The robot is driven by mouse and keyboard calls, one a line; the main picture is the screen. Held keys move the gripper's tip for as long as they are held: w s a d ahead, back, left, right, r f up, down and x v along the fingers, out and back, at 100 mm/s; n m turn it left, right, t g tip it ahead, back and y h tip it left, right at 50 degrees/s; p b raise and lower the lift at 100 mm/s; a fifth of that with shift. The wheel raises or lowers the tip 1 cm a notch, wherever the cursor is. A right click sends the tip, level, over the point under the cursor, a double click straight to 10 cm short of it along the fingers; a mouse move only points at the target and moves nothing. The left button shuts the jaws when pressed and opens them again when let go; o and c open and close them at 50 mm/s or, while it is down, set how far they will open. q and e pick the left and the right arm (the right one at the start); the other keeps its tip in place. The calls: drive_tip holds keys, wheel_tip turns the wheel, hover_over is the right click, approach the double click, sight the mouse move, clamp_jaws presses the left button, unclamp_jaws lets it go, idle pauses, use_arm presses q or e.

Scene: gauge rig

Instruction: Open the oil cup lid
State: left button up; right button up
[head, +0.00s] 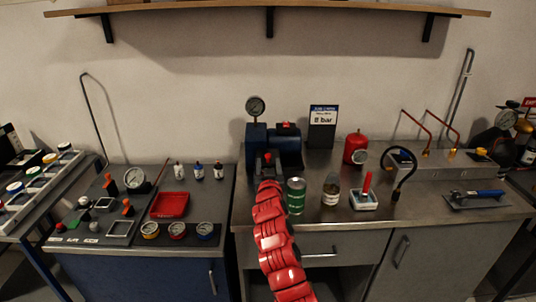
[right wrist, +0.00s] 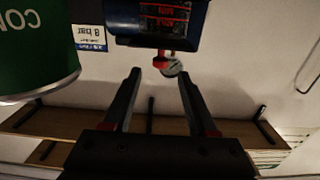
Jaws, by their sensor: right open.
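The blue gauge rig (head: 256,136) stands at the back of the metal bench, with a round gauge (head: 256,106) on top. A small red part (head: 286,125), which looks like the oil cup lid, sits on top of its blue body. The right wrist view is upside down; there a red part (right wrist: 160,62) juts from the blue body (right wrist: 165,22), beside a small dial. My right gripper (head: 267,160) is in front of the rig. Its fingers (right wrist: 160,76) are apart with nothing clearly held, and the red part shows beyond the gap between the tips. My left gripper is out of view.
A green can (head: 295,196) stands just right of my right arm and looms at the left in the wrist view. A bottle (head: 331,189), a red canister (head: 355,147) and a sign (head: 323,128) stand further right. A red tray (head: 169,205) lies on the left bench.

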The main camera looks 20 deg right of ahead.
sight(268, 157)
drive_tip(key=shift+x, duration=2.9)
drive_tip(key=shift+f, duration=0.1)
clamp_jaws()
